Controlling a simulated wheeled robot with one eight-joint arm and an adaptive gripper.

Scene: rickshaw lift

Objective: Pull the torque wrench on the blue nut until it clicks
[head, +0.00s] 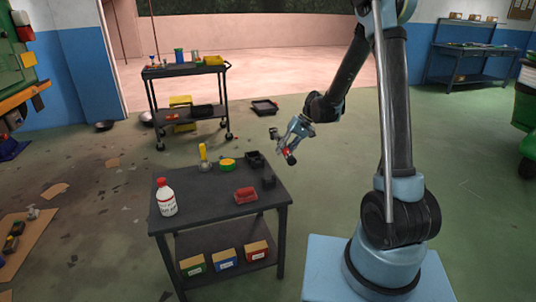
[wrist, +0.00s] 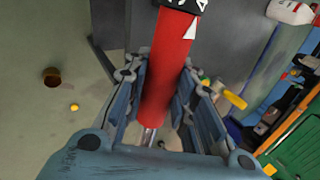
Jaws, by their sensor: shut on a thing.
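My gripper (head: 292,137) is held in the air beyond the back right corner of the near table. In the wrist view, my gripper (wrist: 165,98) is shut around a red cylindrical handle, which looks like the torque wrench (wrist: 172,62). The handle has a black end with white marks at the top and a bare metal shaft at the bottom, between the fingers. In the head view only a small red and black part of the wrench (head: 288,154) shows below my gripper. I cannot make out the blue nut in either view.
A dark cart (head: 187,70) stands behind. Open floor lies right of the table.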

